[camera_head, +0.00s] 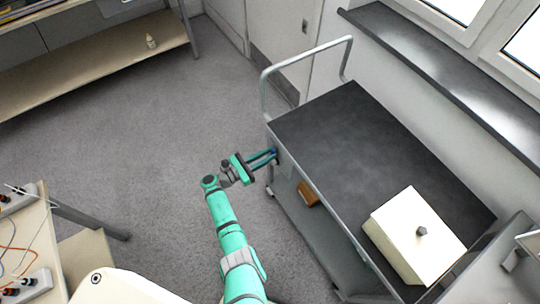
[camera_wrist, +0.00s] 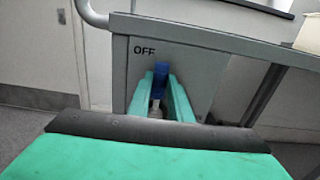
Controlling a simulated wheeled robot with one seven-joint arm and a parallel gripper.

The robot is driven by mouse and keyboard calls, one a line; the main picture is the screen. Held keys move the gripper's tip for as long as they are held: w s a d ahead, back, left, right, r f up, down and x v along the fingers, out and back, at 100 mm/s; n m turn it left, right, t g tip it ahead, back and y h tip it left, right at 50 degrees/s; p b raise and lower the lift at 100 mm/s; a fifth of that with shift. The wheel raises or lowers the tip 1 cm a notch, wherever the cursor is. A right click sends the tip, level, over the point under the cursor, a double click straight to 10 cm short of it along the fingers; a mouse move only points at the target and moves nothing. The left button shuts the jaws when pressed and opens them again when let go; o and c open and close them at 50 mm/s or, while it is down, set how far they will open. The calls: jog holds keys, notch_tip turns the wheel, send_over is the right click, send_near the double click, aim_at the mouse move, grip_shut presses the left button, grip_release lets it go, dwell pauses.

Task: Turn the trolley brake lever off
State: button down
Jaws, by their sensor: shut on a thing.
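The trolley (camera_head: 350,130) has a dark top, a grey frame and a tube handle at its far end. On its end panel, the blue brake lever (camera_wrist: 160,76) shows between my gripper's fingers in the wrist view, below and slightly right of the printed word OFF (camera_wrist: 144,50). My gripper (camera_head: 274,155) reaches the trolley's left side near the handle in the head view. Its green fingers (camera_wrist: 160,98) are shut on the blue lever. The lower part of the lever is hidden between the fingers.
A cream box (camera_head: 412,240) with a grey knob stands on the trolley top. A brown block (camera_head: 308,194) is on the lower shelf. A bench with wires (camera_head: 28,240) is at lower left, and a window sill (camera_head: 440,80) runs behind the trolley. The floor left of the trolley is clear.

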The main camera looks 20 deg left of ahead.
jog(key=shift+s+a, duration=0.1)
jog(key=c, duration=1.6)
grip_release()
jog(key=v, duration=1)
jog(key=shift+s+a, duration=0.15)
jog(key=shift+s, duration=0.15)
jog(key=shift+f, duration=0.1)
